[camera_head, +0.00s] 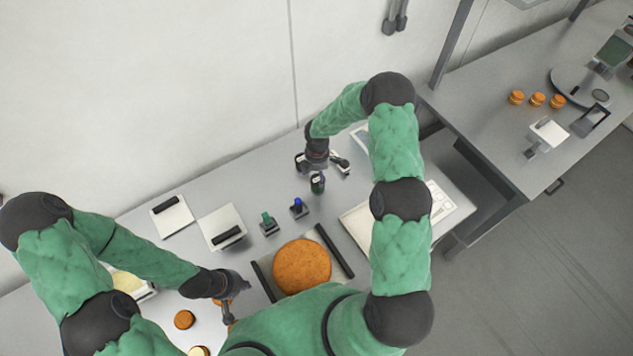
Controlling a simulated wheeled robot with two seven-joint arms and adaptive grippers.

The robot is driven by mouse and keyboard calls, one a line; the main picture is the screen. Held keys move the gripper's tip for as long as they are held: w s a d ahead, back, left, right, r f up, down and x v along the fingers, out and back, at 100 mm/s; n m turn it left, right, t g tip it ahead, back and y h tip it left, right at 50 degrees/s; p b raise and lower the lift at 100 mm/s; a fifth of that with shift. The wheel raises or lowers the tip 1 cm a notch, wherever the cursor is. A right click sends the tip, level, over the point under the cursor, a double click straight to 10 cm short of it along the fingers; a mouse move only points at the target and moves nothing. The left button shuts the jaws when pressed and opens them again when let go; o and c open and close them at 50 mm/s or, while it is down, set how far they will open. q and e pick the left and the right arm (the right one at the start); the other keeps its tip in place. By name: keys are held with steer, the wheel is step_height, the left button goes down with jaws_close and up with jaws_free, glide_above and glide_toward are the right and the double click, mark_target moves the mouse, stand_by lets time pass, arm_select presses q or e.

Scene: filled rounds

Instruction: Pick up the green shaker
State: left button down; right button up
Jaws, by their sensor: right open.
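The green shaker (267,219) stands upright in a small dark holder on the grey table. A blue-topped shaker (298,205) stands in a similar holder to its right. A third small dark item (317,184) is farther right, directly under my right gripper (322,168); whether they touch is unclear. My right gripper is open, pointing down, up and to the right of the green shaker. My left gripper (238,302) is low at the left, nearer my body than the green shaker, with its fingers spread and nothing visible between them.
A large orange-brown round (302,266) lies between two dark bars in front of the shakers. Two pale plates with black handles (222,226) lie to the left. A light tray (357,222) is partly behind my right arm. Small orange rounds (184,319) lie front left.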

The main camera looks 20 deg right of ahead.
mark_target(317, 179)
arm_select(q)
steer(key=shift+r, duration=0.1)
arm_select(e)
steer(key=shift+f, duration=0.65)
arm_select(q)
steer(key=shift+r, duration=0.2)
arm_select(e)
steer(key=shift+s+a+f, duration=0.1)
steer(key=shift+s+f, duration=0.05)
steer(key=shift+f, duration=0.35)
step_height(317, 179, down, 3)
steer(key=shift+p, duration=0.7)
arm_select(q)
steer(key=shift+r, duration=0.55)
arm_select(e)
steer(key=shift+f, duration=0.65)
steer(key=c, duration=1.3)
